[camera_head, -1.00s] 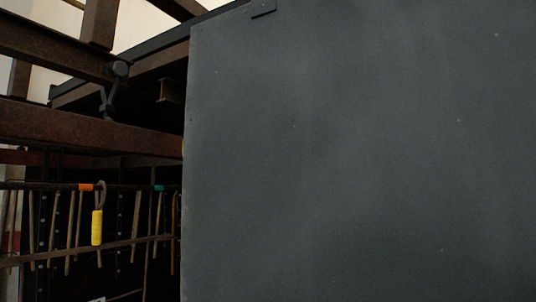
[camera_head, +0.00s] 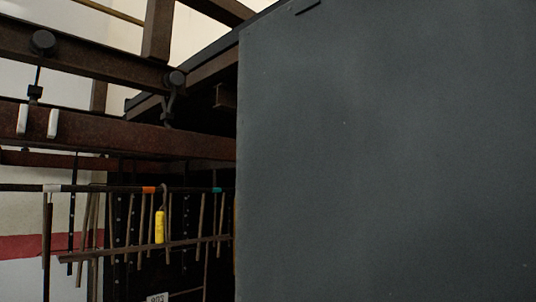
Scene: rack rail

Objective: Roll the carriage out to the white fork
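Two short white upright prongs, which look like the white fork (camera_head: 52,123), stand out from the rusty beam at the left. A dark horizontal bar with hanging rods, apparently part of the carriage (camera_head: 110,189), runs below the beam and passes behind the grey panel's edge. A hook with a yellow sleeve (camera_head: 159,227) hangs at the bar. Round wheel-like parts (camera_head: 43,41) sit at the upper rail, with links hanging from them. My gripper is not in view.
A large grey panel (camera_head: 390,160) fills the right side and hides what lies behind it. White, orange (camera_head: 149,190) and teal (camera_head: 216,190) marks sit along the bar. A white wall with a red stripe (camera_head: 20,246) shows at the left.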

